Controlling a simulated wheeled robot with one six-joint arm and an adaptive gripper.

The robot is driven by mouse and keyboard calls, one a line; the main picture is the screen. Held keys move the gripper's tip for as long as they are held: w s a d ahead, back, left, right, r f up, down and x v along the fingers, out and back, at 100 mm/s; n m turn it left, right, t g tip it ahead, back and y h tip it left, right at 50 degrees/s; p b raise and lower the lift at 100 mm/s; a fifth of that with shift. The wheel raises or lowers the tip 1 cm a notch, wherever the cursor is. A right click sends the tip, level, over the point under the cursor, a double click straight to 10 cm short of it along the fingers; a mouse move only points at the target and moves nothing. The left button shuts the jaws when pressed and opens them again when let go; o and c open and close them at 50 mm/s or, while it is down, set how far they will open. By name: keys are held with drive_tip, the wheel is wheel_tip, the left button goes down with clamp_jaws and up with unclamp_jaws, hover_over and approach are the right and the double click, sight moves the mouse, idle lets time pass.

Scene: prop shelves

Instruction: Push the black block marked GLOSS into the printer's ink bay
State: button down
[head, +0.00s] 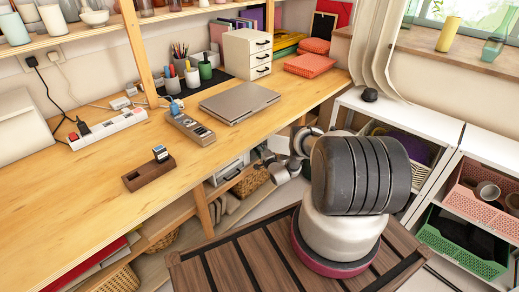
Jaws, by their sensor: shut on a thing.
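A white and grey printer (230,168) stands on the shelf under the desk, partly hidden by the desktop. My gripper (262,158) is small and dark in this view, just right of the printer's front, at the end of my arm. It is shut on a dark block whose outline merges with the fingers. No GLOSS marking is legible, and I cannot tell whether the block touches the ink bay. A brown wooden holder (148,175) on the desk has a small dark block with a pale top (160,153) standing at its back edge.
A closed laptop (239,102), a grey device (190,128) and a white power strip (108,129) lie on the desk. A wicker basket (251,181) is below the gripper. White shelves with pink (484,196) and green crates (462,243) stand at right.

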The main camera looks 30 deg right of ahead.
drive_tip(key=shift+w+a, duration=0.25)
drive_tip(key=shift+w, duration=0.4)
drive_tip(key=shift+w+a, duration=0.25)
drive_tip(key=shift+w, duration=0.35)
idle(2.9)
idle(0.4)
drive_tip(key=c, duration=1.1)
unclamp_jaws()
drive_tip(key=o, duration=0.6)
drive_tip(key=shift+s+d, duration=0.3)
drive_tip(key=shift+s, duration=0.45)
drive_tip(key=shift+s+d, duration=0.25)
drive_tip(key=shift+s, duration=0.45)
